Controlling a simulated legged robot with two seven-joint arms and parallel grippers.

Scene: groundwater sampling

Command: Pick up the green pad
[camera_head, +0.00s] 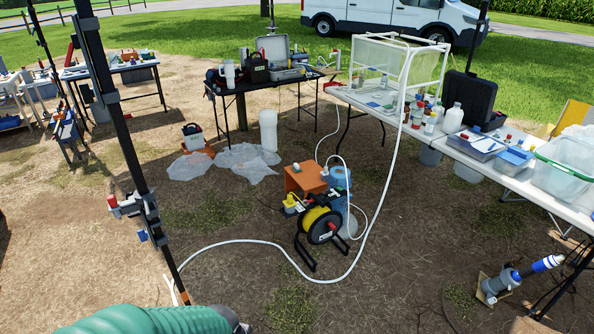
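No flat object shows that I can surely name the green pad. A ribbed teal-green rounded form (150,320) fills the bottom edge left of centre and is cut off by the frame. It has a dark grey end at its right, and I cannot tell what it is. Small green items (388,106) lie on the white table (350,99) near the clear-sided frame enclosure (400,62), too small to identify. Neither of my grippers can be made out in this view.
A yellow-and-black cable reel (320,226) stands on the ground beside an orange box (304,179). A white hose (240,241) loops across the ground. A black pole (115,130) stands at left. A grey-and-blue cylindrical device (500,284) is at lower right.

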